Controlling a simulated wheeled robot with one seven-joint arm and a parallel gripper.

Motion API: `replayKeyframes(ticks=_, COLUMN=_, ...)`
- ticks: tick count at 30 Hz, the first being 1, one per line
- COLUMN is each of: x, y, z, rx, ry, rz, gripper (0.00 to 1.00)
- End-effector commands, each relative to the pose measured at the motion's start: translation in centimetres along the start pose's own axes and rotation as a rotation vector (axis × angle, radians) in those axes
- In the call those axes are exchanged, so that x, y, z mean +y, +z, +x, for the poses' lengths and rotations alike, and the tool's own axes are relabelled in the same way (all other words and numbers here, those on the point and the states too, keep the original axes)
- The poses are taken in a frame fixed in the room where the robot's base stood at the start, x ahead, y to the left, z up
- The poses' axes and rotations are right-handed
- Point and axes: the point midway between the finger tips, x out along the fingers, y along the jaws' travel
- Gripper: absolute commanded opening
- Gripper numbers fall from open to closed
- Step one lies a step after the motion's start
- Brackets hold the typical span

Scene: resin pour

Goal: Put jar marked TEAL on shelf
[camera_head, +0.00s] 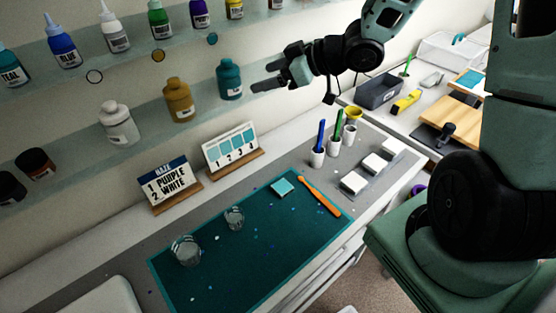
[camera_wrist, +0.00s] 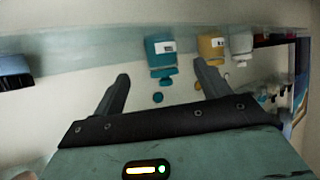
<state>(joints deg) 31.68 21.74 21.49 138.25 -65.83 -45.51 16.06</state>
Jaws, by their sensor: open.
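A teal jar (camera_head: 229,82) with a white label stands upright on the lower shelf (camera_head: 60,137), at its right end. Its label is too small to read. My gripper (camera_head: 266,77) is open and empty just right of this jar, with its fingers pointing at it. In the wrist view, which is upside down, the teal jar (camera_wrist: 161,52) shows ahead between the fingertips (camera_wrist: 162,76), apart from them. A teal squeeze bottle (camera_head: 12,70), whose label seems to read TEAL, stands at the left end of the upper shelf (camera_head: 125,63).
An ochre jar (camera_head: 178,100), white jar (camera_head: 119,124) and dark jars share the lower shelf. Coloured bottles line the upper shelf, above a teal dot (camera_head: 212,39). Below are sign cards (camera_head: 170,186), a teal mat (camera_head: 255,252) with glass cups, and pen holders (camera_head: 333,146).

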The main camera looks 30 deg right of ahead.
Motion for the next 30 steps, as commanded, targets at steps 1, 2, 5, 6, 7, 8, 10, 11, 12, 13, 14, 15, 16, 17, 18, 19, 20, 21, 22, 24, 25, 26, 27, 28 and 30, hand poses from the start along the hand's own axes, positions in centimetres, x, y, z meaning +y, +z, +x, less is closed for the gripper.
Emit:
replayKeyframes(ticks=1, x=-1.1, y=-0.4, z=0.8, rx=-0.051, ry=0.019, rz=-0.019, gripper=0.75)
replayKeyframes(ticks=2, x=-1.8, y=-0.5, z=1.3, rx=-0.091, ry=0.037, rz=-0.024, gripper=0.75)
replayKeyframes(ticks=5, x=-4.6, y=-0.3, z=2.1, rx=-0.248, ry=0.102, rz=-0.033, gripper=0.75)
replayKeyframes(ticks=6, x=-6.0, y=-0.1, z=2.0, rx=-0.314, ry=0.123, rz=-0.031, gripper=0.75)
replayKeyframes(ticks=7, x=-7.2, y=0.1, z=1.9, rx=-0.364, ry=0.135, rz=-0.028, gripper=0.75)
replayKeyframes(ticks=8, x=-8.4, y=0.4, z=1.6, rx=-0.414, ry=0.145, rz=-0.023, gripper=0.75)
replayKeyframes(ticks=10, x=-11.6, y=1.0, z=0.5, rx=-0.532, ry=0.156, rz=-0.008, gripper=0.75)
replayKeyframes(ticks=11, x=-13.2, y=1.4, z=-0.1, rx=-0.583, ry=0.154, rz=0.0, gripper=0.75)
replayKeyframes(ticks=12, x=-15.2, y=1.9, z=-1.1, rx=-0.65, ry=0.147, rz=0.013, gripper=0.75)
replayKeyframes(ticks=13, x=-16.8, y=2.3, z=-1.9, rx=-0.699, ry=0.139, rz=0.023, gripper=0.75)
replayKeyframes(ticks=14, x=-18.4, y=2.7, z=-2.8, rx=-0.745, ry=0.127, rz=0.032, gripper=0.75)
replayKeyframes(ticks=15, x=-20.4, y=3.2, z=-4.0, rx=-0.803, ry=0.109, rz=0.044, gripper=0.75)
replayKeyframes(ticks=16, x=-21.8, y=3.6, z=-4.9, rx=-0.844, ry=0.093, rz=0.053, gripper=0.75)
replayKeyframes(ticks=17, x=-23.1, y=3.9, z=-5.8, rx=-0.883, ry=0.077, rz=0.061, gripper=0.75)
replayKeyframes(ticks=18, x=-24.6, y=4.3, z=-6.9, rx=-0.928, ry=0.055, rz=0.071, gripper=0.75)
replayKeyframes(ticks=19, x=-25.7, y=4.5, z=-7.6, rx=-0.957, ry=0.039, rz=0.076, gripper=0.75)
replayKeyframes(ticks=20, x=-26.6, y=4.8, z=-8.3, rx=-0.983, ry=0.025, rz=0.083, gripper=0.75)
replayKeyframes(ticks=21, x=-27.5, y=5.0, z=-9.1, rx=-1.012, ry=0.009, rz=0.089, gripper=0.75)
replayKeyframes(ticks=22, x=-28.1, y=5.2, z=-9.6, rx=-1.029, ry=-0.002, rz=0.093, gripper=0.75)
replayKeyframes(ticks=24, x=-28.9, y=5.4, z=-10.3, rx=-1.056, ry=-0.019, rz=0.099, gripper=0.75)
replayKeyframes(ticks=25, x=-29.1, y=5.4, z=-10.5, rx=-1.063, ry=-0.023, rz=0.1, gripper=0.75)
replayKeyframes(ticks=26, x=-29.2, y=5.5, z=-10.6, rx=-1.066, ry=-0.025, rz=0.102, gripper=0.75)
replayKeyframes(ticks=27, x=-29.3, y=5.5, z=-10.7, rx=-1.069, ry=-0.026, rz=0.104, gripper=0.75)
replayKeyframes(ticks=28, x=-29.3, y=5.5, z=-10.7, rx=-1.069, ry=-0.026, rz=0.105, gripper=0.75)
replayKeyframes(ticks=30, x=-29.3, y=5.5, z=-10.6, rx=-1.069, ry=-0.025, rz=0.105, gripper=0.75)
